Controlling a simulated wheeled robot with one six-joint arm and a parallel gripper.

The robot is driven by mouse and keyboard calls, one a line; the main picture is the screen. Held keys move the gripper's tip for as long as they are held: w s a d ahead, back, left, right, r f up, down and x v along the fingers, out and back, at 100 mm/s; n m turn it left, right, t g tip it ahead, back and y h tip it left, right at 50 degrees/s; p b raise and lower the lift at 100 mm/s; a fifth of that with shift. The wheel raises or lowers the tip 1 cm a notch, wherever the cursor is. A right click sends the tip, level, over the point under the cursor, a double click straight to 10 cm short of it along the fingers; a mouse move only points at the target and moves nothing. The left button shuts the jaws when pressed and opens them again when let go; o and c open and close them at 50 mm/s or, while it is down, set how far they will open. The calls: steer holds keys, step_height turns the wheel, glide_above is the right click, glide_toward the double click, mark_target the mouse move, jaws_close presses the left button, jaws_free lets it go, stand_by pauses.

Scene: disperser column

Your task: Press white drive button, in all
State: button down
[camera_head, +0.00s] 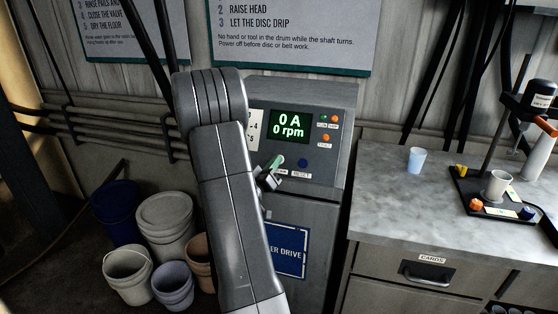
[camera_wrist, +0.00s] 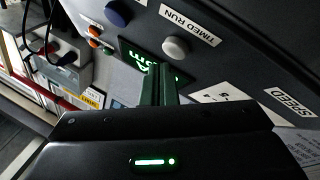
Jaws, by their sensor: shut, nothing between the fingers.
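The drive panel (camera_head: 335,165) is the sloped front of a grey cabinet, with a green display (camera_head: 290,124) reading 0 A and 0 rpm. In the wrist view, a round whitish button (camera_wrist: 176,47) sits on the panel beside a TIMED RUN label (camera_wrist: 190,24). In the head view that button is not visible; my gripper covers that area. My gripper (camera_head: 277,162) is close in front of the lower panel. Its fingers (camera_wrist: 160,74) are shut and empty in the wrist view, with their tips appearing just beside the whitish button; contact cannot be told.
A blue button (camera_head: 302,162) labelled RESET is right of my gripper. Orange lights (camera_head: 327,137) are on the panel's right. A SPEED label (camera_wrist: 290,101) is near my gripper body. A counter (camera_head: 390,210) with a stand (camera_head: 480,190) and cup stands right; several buckets (camera_head: 165,225) stand left.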

steer(key=shift+w+d+f+b, duration=0.15)
steer(key=shift+w+f+b, duration=0.05)
steer(key=shift+w+b, duration=0.2)
steer(key=shift+w+d+f+b, duration=0.1)
steer(key=shift+w+f+b, duration=0.15)
steer(key=shift+w+b, duration=0.05)
stand_by(0.9)
stand_by(0.3)
steer(key=shift+s+a+r, duration=0.25)
steer(key=shift+s+r, duration=0.2)
steer(key=shift+s, duration=0.3)
steer(key=s, duration=0.1)
steer(key=s+a+r, duration=0.1)
steer(key=s+r+p, duration=0.1)
steer(key=s, duration=0.1)
steer(key=shift+a+r, duration=0.15)
steer(key=shift+r, duration=0.1)
stand_by(0.6)
